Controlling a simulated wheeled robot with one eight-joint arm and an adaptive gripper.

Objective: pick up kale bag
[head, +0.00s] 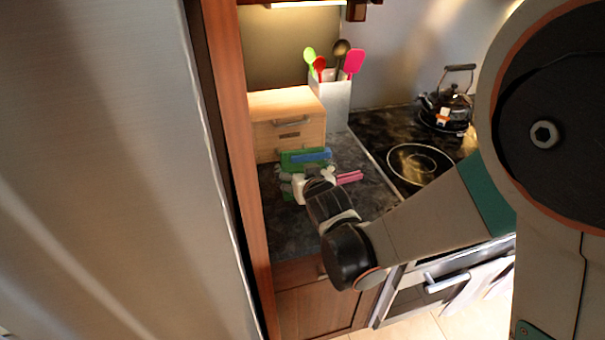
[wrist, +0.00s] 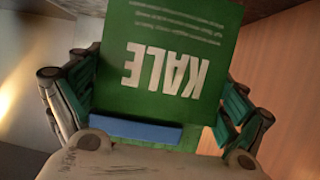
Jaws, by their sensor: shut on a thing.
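The kale bag (wrist: 172,57) is green with white "KALE" lettering, upside down in the wrist view. It sits between the two fingers of my gripper (wrist: 165,115), which is shut on it. A blue strip (wrist: 135,129) shows across the bag near the palm. In the head view the green bag (head: 290,158) is small, above the dark counter and in front of the wooden box. My gripper (head: 312,178) and wrist hide part of it there. Whether the bag touches the counter cannot be told.
A wooden drawer box (head: 287,115) stands behind the bag, with a white utensil holder (head: 333,98) beside it. A pink object (head: 350,178) shows right of my gripper. The stove (head: 418,163) with a kettle (head: 447,103) is to the right. A tall steel surface (head: 100,160) fills the left.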

